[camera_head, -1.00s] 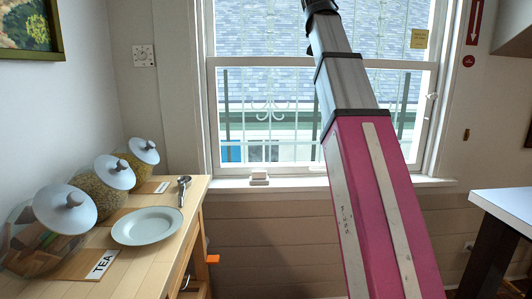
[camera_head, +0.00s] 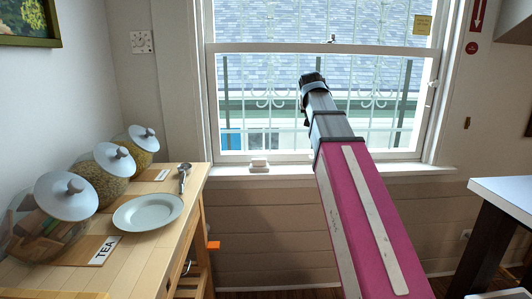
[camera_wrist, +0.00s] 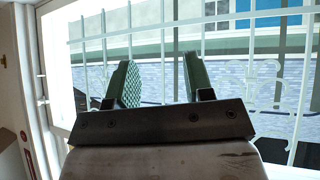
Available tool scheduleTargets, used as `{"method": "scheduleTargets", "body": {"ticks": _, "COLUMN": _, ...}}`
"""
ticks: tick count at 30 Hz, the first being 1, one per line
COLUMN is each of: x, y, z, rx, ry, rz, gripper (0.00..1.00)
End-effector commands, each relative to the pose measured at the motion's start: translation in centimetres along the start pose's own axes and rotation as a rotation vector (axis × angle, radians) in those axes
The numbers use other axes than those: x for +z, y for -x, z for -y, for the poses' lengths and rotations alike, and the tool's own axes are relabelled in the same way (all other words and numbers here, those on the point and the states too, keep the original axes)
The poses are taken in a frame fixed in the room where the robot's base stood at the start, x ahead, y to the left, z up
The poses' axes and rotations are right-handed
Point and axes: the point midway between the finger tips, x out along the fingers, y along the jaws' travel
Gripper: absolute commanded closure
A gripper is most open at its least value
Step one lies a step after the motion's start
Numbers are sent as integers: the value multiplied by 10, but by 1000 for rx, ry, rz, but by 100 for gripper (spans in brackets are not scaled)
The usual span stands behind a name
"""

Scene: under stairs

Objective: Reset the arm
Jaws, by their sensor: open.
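My arm, pink with grey upper segments, stretches up and away toward the window in the head view. Its far end shows in front of the glass, but the fingers are not visible there. In the wrist view my gripper (camera_wrist: 158,85) is open, with two green textured fingers spread apart. Nothing is between the fingers. The window (camera_head: 250,105) with its white bars lies beyond them, and the window also fills the wrist view (camera_wrist: 220,60), tilted in that picture.
A wooden counter (camera_head: 150,255) at left holds several glass jars, a white plate (camera_head: 147,211), a metal scoop (camera_head: 184,177) and a TEA label (camera_head: 104,250). A white-topped table (camera_head: 505,192) stands at right. A small white block (camera_head: 259,164) sits on the window sill.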

Motion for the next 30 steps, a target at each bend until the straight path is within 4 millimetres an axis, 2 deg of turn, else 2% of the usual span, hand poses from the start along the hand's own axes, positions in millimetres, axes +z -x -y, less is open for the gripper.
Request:
{"method": "scheduleTargets", "body": {"ticks": 1, "x": 20, "y": -17, "z": 2, "rx": -4, "ry": 10, "rz": 30, "gripper": 52}}
{"method": "scheduleTargets", "body": {"ticks": 6, "x": 75, "y": -64, "z": 9, "rx": -21, "ry": 40, "rz": 116, "gripper": 52}}
{"method": "scheduleTargets", "body": {"ticks": 15, "x": 179, "y": -133, "z": 16, "rx": -56, "ry": 84, "rz": 267, "gripper": 52}}
{"method": "scheduleTargets", "body": {"ticks": 21, "x": 252, "y": -168, "z": 18, "rx": -81, "ry": 108, "rz": 368, "gripper": 52}}
{"method": "scheduleTargets", "body": {"ticks": 30, "x": 363, "y": -203, "z": 17, "rx": -121, "ry": 135, "rz": 518, "gripper": 52}}
